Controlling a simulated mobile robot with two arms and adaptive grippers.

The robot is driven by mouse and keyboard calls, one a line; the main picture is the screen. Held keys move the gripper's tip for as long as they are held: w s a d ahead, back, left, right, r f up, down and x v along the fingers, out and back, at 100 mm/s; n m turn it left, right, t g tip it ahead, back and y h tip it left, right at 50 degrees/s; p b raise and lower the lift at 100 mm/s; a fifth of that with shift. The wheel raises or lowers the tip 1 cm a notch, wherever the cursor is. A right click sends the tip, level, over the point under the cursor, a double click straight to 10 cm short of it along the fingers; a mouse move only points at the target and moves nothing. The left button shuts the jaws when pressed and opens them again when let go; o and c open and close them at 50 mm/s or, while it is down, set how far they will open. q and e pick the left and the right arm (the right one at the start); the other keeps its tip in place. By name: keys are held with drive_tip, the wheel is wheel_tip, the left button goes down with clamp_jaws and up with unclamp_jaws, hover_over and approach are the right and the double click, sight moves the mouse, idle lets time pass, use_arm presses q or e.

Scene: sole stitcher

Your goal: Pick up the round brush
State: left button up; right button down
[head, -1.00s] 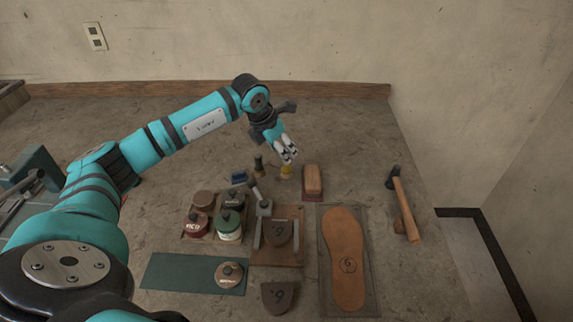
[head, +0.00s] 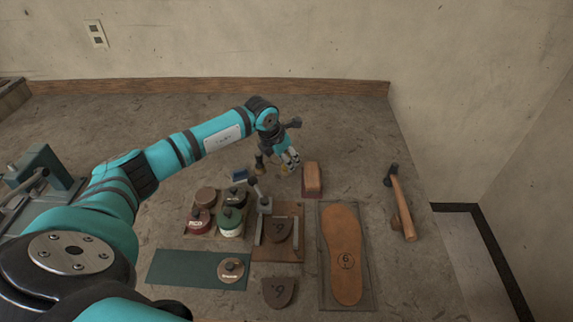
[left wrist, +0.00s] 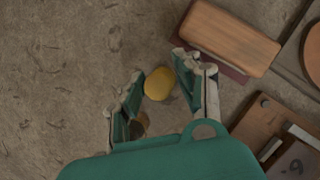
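A small round yellow thing (left wrist: 158,84), which I take to be the round brush, lies between the fingertips of my left gripper (left wrist: 152,82) in the left wrist view. The fingers are apart, with visible space on the right side of it; contact on the left is unclear. In the head view my left gripper (head: 290,160) is low over the spot and mostly hides the yellow thing. A dark upright piece with a tan base (head: 259,162) stands just left of the gripper. My right gripper is not in view.
A wooden block brush (head: 313,178) stands close on the right. Nearer are a lever-like tool (head: 264,205), lidded jars (head: 230,222), a green mat (head: 185,270) and a sole (head: 345,250). A hammer (head: 403,205) lies far right. Bare floor is behind.

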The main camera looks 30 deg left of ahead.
sight(287, 154)
use_arm(q)
clamp_jaws()
wheel_tip(287, 154, up, 9)
drive_tip(key=shift+f+b, duration=0.1)
drive_tip(key=shift+b, duration=1.05)
drive_tip(key=shift+r, duration=0.65)
